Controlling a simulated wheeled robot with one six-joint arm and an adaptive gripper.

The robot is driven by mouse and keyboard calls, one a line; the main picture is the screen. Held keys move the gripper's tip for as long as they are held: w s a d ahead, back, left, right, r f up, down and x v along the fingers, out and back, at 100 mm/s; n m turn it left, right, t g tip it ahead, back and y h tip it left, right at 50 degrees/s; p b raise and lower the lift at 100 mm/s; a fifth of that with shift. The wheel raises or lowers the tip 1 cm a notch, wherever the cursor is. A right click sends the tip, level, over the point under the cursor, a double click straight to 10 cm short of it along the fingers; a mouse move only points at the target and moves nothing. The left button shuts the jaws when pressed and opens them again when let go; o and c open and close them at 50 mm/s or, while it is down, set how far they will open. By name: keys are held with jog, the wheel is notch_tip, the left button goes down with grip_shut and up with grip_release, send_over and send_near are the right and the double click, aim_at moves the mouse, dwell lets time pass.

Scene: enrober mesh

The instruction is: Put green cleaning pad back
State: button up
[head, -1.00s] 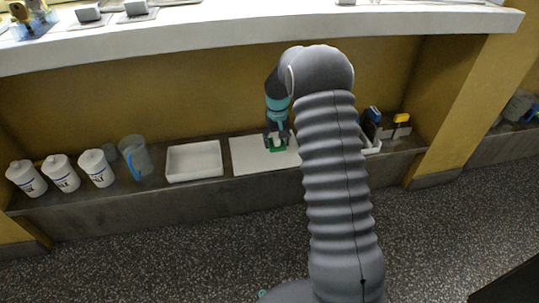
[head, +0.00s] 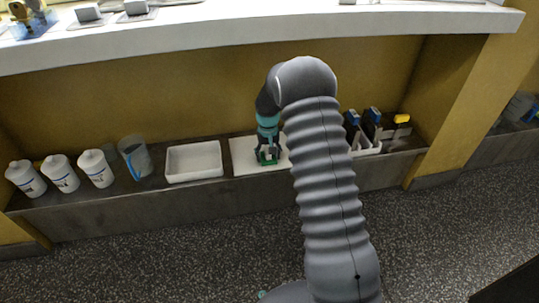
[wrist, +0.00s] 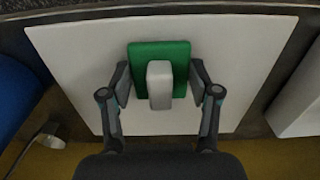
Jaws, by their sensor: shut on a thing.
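The green cleaning pad (wrist: 160,50), a square pad with a pale grey block (wrist: 159,90) on top, is between the two fingers of my gripper (wrist: 160,84) in the wrist view. The fingers are shut on it from both sides. In the head view the pad (head: 267,162) shows as a small green patch under my gripper (head: 267,155). It is over the white board (head: 241,162) on the low shelf, which also fills much of the wrist view (wrist: 80,60). I cannot tell whether the pad touches the board.
A white tray (head: 194,178) stands left of the board. A jug (head: 136,158) and white bottles (head: 95,168) are farther left. To the right stand blue-handled tools (head: 373,117) and a yellow-topped one (head: 402,119). A white counter (head: 260,32) overhangs the shelf.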

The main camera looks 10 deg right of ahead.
jog(key=o, duration=1.1)
jog(key=shift+f, duration=0.1)
jog(key=shift+r+p, duration=0.3)
jog(key=shift+r, duration=3.6)
